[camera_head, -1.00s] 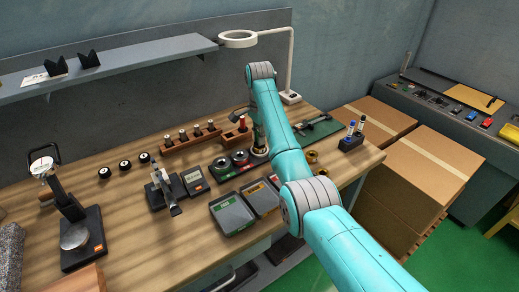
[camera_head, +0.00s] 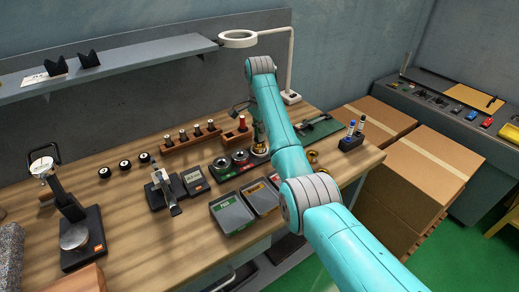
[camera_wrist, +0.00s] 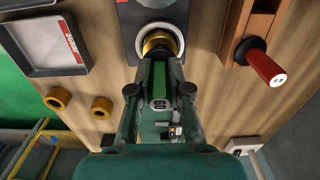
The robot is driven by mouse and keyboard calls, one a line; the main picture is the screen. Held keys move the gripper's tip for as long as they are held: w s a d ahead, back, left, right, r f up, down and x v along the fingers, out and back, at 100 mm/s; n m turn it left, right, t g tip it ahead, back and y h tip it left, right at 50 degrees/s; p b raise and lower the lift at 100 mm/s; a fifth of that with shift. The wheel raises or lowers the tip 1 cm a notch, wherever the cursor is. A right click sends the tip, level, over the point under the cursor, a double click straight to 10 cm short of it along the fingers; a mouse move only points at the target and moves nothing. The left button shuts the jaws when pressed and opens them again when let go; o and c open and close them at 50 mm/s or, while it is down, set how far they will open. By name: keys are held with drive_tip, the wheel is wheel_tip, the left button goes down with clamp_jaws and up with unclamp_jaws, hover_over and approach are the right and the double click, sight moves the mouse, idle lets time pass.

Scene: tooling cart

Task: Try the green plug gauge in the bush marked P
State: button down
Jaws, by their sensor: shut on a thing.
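My gripper (camera_wrist: 159,95) is shut on the green plug gauge (camera_wrist: 159,76), which points away from the wrist camera. Its far end is at the brass bush (camera_wrist: 157,40), which sits in a pale ring on a dark plate (camera_wrist: 129,12). The gauge hides part of the bush, so I cannot tell whether its tip is inside or just above. No letter P can be read. Two loose brass bushes, one (camera_wrist: 58,97) and another (camera_wrist: 101,106), lie on the bench at left in the wrist view. In the head view my arm mostly hides the gripper.
A red-handled gauge (camera_wrist: 265,64) stands in a wooden rack (camera_wrist: 238,38) at right in the wrist view. A grey tray (camera_wrist: 38,68) is at upper left. The lamp (camera_head: 291,60) stands behind my arm. Open bench lies before the rack (camera_head: 190,144).

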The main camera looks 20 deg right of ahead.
drive_tip(key=shift+r, duration=0.7)
idle(0.5)
